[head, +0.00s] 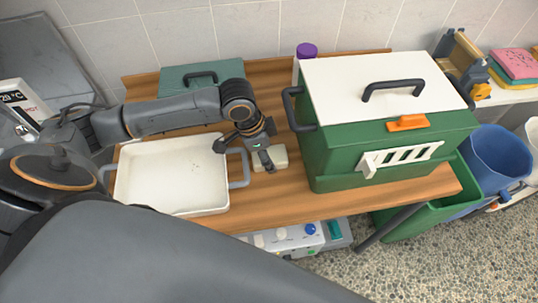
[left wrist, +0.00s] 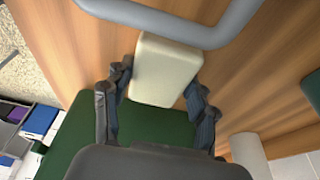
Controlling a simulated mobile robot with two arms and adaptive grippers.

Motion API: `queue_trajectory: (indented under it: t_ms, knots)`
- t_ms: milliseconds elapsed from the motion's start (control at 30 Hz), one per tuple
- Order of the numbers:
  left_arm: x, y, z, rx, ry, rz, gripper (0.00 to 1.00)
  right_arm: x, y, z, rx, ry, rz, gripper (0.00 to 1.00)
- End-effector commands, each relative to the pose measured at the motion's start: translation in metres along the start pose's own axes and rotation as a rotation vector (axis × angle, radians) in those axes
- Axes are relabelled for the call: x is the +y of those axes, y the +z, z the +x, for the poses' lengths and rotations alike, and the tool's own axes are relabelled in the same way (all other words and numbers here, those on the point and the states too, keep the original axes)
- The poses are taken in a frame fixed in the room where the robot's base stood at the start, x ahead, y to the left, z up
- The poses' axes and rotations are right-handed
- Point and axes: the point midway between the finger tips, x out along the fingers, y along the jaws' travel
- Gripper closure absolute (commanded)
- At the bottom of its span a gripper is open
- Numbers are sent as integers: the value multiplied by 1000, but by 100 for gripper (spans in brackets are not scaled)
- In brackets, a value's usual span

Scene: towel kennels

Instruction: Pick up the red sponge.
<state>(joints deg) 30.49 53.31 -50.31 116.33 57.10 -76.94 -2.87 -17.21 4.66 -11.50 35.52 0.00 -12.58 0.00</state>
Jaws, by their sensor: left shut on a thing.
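No red sponge shows for certain in either view. A pink-red item (head: 516,63) lies on a yellow one on the shelf at far right; I cannot tell whether it is a sponge or a cloth. My left gripper (head: 246,155) is over the wooden table, between the white tray and the green kennel. It is shut on a cream block (head: 278,158). In the left wrist view the fingers of the left gripper (left wrist: 162,92) sit on either side of the cream block (left wrist: 164,70). I cannot tell whether the block touches the table. My right gripper is not in view.
The white tray (head: 130,185) with grey handles is left of the gripper. The green kennel (head: 335,165) with a white lid stands close on the right. A green lidded box (head: 175,80) and a purple-capped bottle (head: 306,50) are behind. A blue bucket (head: 497,160) is at right.

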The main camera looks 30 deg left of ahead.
Motion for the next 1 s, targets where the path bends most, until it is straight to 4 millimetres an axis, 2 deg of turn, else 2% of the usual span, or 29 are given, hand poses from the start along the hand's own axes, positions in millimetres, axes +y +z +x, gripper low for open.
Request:
queue_trajectory:
  t_ms: [267, 467, 767, 967, 1000]
  knots:
    - [-1, -1, -2, 1, -3, 1, 62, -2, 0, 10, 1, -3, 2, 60]
    - [-2, -11, -35, 5, -5, 2, 62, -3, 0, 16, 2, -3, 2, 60]
    - [42, 3, -104, 2, -5, 4, 62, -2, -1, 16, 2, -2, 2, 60]
    - [79, 24, -126, -2, -3, 3, 62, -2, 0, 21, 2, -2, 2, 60]
    - [79, 21, -134, -3, 2, -5, 62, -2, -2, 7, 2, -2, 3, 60]
